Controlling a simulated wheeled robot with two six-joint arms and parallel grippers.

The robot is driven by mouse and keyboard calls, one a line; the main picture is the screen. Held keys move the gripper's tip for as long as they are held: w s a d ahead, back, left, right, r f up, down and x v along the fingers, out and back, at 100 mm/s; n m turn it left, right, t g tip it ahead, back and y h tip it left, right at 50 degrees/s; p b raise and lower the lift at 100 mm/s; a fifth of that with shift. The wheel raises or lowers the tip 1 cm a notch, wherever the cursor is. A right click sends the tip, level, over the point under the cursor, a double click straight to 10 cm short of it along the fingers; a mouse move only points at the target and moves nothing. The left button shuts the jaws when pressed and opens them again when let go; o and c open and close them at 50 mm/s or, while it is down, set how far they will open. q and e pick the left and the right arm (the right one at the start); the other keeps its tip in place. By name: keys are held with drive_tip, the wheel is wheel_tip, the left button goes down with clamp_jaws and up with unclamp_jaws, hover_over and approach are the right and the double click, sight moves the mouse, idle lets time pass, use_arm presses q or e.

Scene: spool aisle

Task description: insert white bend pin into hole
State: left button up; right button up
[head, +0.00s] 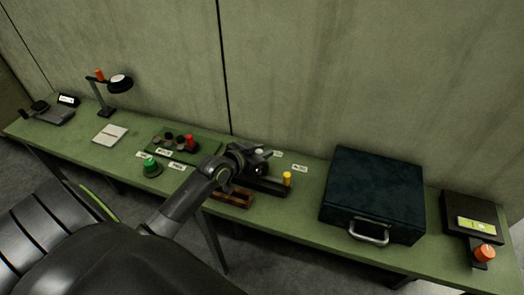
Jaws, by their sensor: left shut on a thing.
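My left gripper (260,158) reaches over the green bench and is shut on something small. A small white piece (259,152) shows at its fingertips and looks like the white bend pin; its shape is too small to make out. Below and right of the gripper is a long dark block (268,187), partly hidden by my arm, with a yellow peg (287,178) upright at its right end. The hole cannot be made out. I cannot tell whether the white piece touches the block. My right gripper is not in view.
A green tray (208,153) with dark and red pieces lies left of the gripper, with a green knob (151,168) in front. A brown wooden tray (233,199) lies near the front edge. A dark case (374,192) stands right; a lamp (119,83) stands far left.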

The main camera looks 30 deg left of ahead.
use_arm(q)
drive_tip(key=shift+f+b, duration=0.7)
drive_tip(key=shift+f, duration=0.15)
drive_tip(key=o, duration=1.1)
drive_tip(key=shift+r, duration=0.1)
drive_tip(key=shift+c, duration=0.2)
drive_tip(key=p+v, duration=0.1)
drive_tip(key=v, duration=1.6)
drive_tip(key=shift+s, duration=0.2)
